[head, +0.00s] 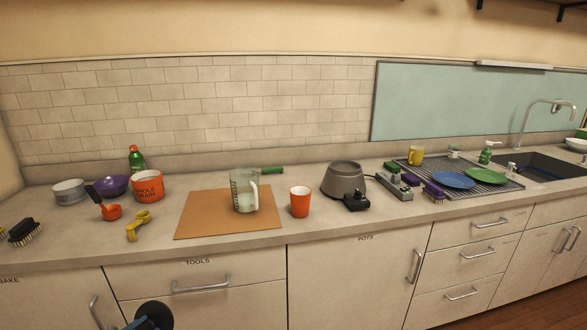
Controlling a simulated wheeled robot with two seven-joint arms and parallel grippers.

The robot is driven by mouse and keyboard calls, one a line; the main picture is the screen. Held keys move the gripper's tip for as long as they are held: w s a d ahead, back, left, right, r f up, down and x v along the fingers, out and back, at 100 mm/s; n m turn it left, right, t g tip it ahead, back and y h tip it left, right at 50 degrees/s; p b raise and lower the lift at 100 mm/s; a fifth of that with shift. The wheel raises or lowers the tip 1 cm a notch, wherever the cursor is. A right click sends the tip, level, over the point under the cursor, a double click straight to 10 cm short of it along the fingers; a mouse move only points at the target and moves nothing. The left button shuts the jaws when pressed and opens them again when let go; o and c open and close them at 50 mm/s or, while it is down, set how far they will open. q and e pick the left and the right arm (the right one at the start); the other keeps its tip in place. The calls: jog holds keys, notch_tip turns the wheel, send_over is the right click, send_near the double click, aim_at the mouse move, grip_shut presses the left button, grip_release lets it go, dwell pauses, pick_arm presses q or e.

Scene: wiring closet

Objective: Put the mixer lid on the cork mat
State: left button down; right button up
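The cork mat (205,216) lies flat on the counter, left of the middle. A clear measuring jug (242,194) with a pale handle stands on its right part. A grey round appliance body (344,180) stands right of the mat. A small black piece (356,201) sits at its front; I cannot tell whether this is the mixer lid. No other thing is clearly the lid. A dark, partly blue end of my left arm, likely the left gripper (152,316), shows at the bottom edge, below the counter and cut off. Its fingers cannot be made out. My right gripper is not in view.
An orange cup (300,201) stands just right of the mat. Left of it are a yellow tool (137,225), a red scoop (110,211) and an orange bowl (148,188). A power strip (394,187) and a dish rack (470,190) lie right. The mat's left half is clear.

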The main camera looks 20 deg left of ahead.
aim_at(161, 306)
pick_arm(q)
jog(key=shift+n+y, duration=0.4)
jog(key=shift+n, duration=0.1)
jog(key=w+r, duration=0.1)
jog(key=w+d+r, duration=0.1)
jog(key=w+r, duration=0.1)
jog(key=r, duration=0.1)
jog(key=shift+d, duration=0.25)
jog(key=w+d+r+m+h, duration=0.2)
jog(key=d+r+m+h, duration=0.35)
jog(key=d, duration=0.75)
jog(key=s+d+r+m+g+h, duration=0.2)
jog(key=s+d+r+m+h, duration=0.2)
jog(key=d, duration=0.5)
jog(key=s+d+r+m+g+h, duration=0.2)
jog(key=s+d+r+m+h, duration=0.2)
jog(key=d, duration=0.6)
jog(key=s+r+m, duration=0.1)
jog(key=s+m, duration=0.1)
jog(key=s, duration=0.1)
jog(key=shift+s+d+r, duration=0.2)
jog(key=shift+d+r, duration=0.1)
jog(key=shift+r, duration=0.1)
